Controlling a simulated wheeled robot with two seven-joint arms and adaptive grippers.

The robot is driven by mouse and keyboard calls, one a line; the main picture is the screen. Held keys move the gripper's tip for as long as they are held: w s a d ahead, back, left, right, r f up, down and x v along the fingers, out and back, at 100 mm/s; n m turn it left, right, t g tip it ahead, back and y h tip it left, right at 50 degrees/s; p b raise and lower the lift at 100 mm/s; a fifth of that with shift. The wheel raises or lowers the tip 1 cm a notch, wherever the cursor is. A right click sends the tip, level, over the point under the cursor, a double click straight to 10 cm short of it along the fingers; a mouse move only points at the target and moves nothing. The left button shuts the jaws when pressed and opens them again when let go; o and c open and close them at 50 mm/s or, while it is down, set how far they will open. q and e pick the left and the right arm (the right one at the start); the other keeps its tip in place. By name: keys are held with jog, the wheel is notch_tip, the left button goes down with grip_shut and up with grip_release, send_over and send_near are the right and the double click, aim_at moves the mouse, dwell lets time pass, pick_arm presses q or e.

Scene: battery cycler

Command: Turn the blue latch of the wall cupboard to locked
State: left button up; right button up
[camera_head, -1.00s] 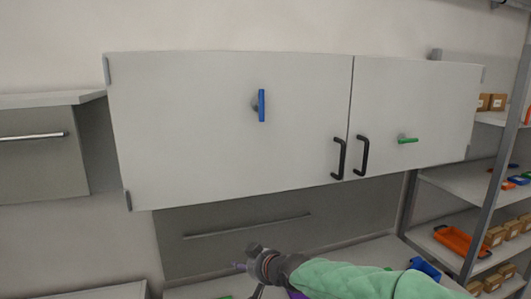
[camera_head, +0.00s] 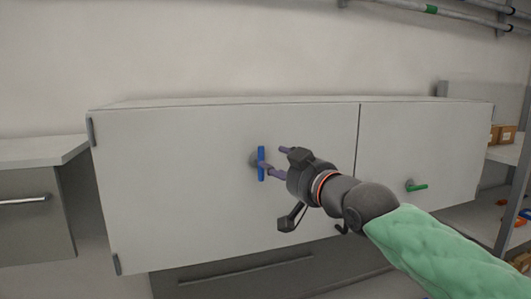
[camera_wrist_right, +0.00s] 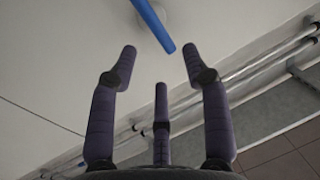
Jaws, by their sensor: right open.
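The blue latch (camera_head: 261,164) stands upright on the left door of the white wall cupboard (camera_head: 180,190). My right gripper (camera_head: 277,161) is just right of the latch in the head view, its fingers pointing at it. In the right wrist view the gripper (camera_wrist_right: 159,56) is open and empty, with three dark purple fingers spread. The blue latch (camera_wrist_right: 153,25) lies beyond the fingertips there, its lower end near the gap between them. I see no clear contact. My left gripper is not in view.
A green latch (camera_head: 417,187) sits sideways on the cupboard's right door. My right arm hides most of the black door handles. A shelf unit with boxes (camera_head: 503,134) stands at the right, and a grey drawer cabinet (camera_head: 30,225) at the left.

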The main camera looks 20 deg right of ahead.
jog(key=p+x, duration=0.1)
jog(key=x, duration=0.5)
jog(key=shift+w+p, duration=0.3)
jog(key=shift+p, duration=0.1)
grip_shut()
